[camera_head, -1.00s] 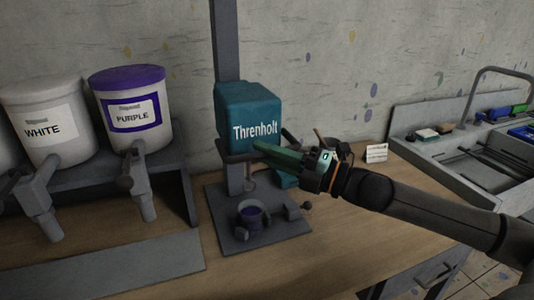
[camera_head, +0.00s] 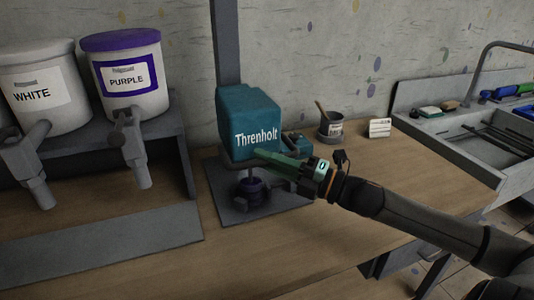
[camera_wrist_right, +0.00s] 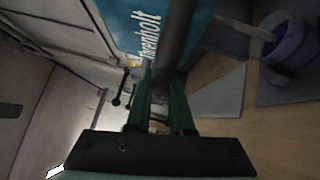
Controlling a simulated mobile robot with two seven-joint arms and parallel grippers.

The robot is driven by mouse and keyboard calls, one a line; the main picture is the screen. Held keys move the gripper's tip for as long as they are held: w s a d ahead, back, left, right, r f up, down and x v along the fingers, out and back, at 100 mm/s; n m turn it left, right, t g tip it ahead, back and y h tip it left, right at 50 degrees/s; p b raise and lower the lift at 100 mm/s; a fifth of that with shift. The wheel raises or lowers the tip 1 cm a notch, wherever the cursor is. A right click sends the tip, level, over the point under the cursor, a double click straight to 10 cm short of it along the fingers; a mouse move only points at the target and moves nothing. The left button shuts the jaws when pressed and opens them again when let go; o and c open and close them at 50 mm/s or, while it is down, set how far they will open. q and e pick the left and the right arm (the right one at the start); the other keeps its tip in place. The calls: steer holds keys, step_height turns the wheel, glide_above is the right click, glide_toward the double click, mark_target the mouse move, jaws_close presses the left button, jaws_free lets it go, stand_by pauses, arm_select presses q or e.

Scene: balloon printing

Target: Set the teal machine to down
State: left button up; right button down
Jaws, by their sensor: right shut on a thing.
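The teal machine (camera_head: 248,120) marked "Threnholt" stands on the wooden counter, on a grey post with a dark base plate (camera_head: 284,198). My right gripper (camera_head: 266,157) reaches in from the right and is at the lower front of the head. In the right wrist view its green fingers (camera_wrist_right: 160,95) are shut on a dark bar (camera_wrist_right: 183,40) of the machine, next to the teal housing. The bar's far end is hidden. My left gripper is out of view.
White (camera_head: 42,85) and purple (camera_head: 126,75) paint containers with spouts stand on a grey rack at left. A can with a brush (camera_head: 330,127) and a small card (camera_head: 380,127) are behind my right arm. A sink (camera_head: 465,140) is at the right.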

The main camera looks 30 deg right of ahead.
steer(key=shift+f, duration=0.4)
steer(key=c, duration=0.8)
jaws_free()
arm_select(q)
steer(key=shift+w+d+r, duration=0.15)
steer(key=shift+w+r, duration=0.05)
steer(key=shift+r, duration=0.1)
arm_select(e)
steer(key=shift+r, duration=0.1)
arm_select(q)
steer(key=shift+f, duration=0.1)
arm_select(e)
steer(key=shift+s, duration=0.1)
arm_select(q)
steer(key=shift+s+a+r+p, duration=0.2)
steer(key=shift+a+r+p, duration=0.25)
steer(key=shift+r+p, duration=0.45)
arm_select(e)
steer(key=v, duration=1.2)
steer(key=shift+s, duration=0.15)
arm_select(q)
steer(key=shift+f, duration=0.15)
arm_select(e)
steer(key=shift+d, duration=0.15)
